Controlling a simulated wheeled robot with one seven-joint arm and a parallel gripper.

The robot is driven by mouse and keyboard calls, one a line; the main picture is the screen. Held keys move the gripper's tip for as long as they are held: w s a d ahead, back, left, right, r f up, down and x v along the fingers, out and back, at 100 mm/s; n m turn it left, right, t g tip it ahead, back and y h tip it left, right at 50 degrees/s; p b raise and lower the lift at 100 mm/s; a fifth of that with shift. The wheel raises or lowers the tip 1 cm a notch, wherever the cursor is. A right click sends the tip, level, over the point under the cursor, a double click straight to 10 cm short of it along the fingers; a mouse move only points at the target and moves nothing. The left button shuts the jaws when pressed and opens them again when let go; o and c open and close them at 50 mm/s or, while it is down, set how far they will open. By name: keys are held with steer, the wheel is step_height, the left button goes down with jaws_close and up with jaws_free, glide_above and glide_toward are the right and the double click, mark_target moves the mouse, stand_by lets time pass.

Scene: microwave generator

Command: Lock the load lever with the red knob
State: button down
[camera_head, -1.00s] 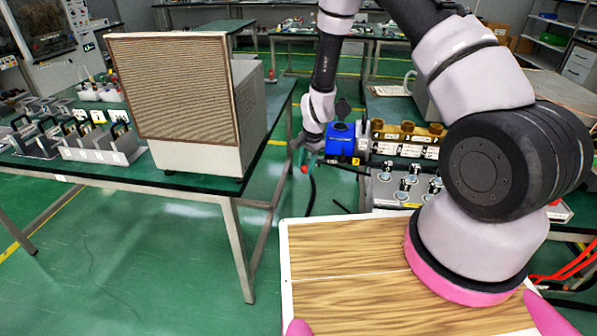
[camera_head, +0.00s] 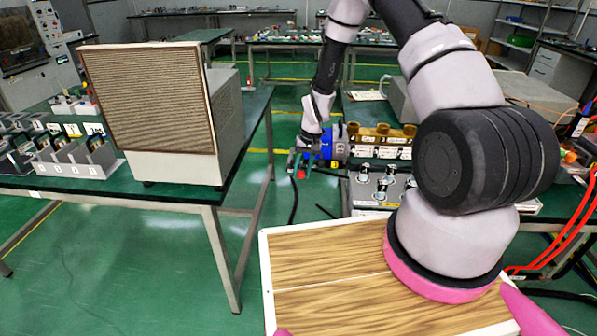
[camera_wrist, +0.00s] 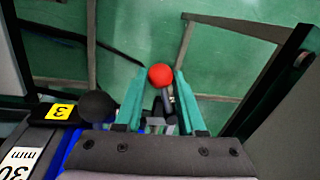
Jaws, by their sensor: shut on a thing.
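The red knob (camera_wrist: 161,75) sits on the end of a short grey load lever (camera_wrist: 168,104) in the wrist view. My gripper (camera_wrist: 160,88) has one teal finger on each side of the lever, just below the knob. The fingers are closed on the lever, though the exact contact is hard to see. In the head view my gripper (camera_head: 297,160) is small, with the red knob (camera_head: 301,174) at its fingertips. The blue unit (camera_head: 327,150) is just to its right, partly hidden by my wrist. It also shows in the wrist view at the lower left.
A black knob (camera_wrist: 98,106) and a yellow label with a 3 (camera_wrist: 60,111) lie left of my fingers. A bench with brass-coloured parts (camera_head: 382,131) stands right of the gripper. A large grilled box (camera_head: 150,100) stands on the left table. Green floor lies between.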

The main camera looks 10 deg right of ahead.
steer(key=shift+w+d+n, duration=0.1)
steer(key=shift+d+n, duration=0.1)
steer(key=shift+n, duration=0.1)
stand_by(0.4)
steer(key=c, duration=0.5)
jaws_free()
steer(key=shift+r, duration=0.1)
steer(key=r, duration=0.3)
steer(key=d+r, duration=0.1)
steer(key=r, duration=0.3)
steer(key=d+r, duration=0.1)
steer(key=r, duration=0.2)
steer(key=shift+r, duration=0.25)
steer(key=shift+r, duration=0.1)
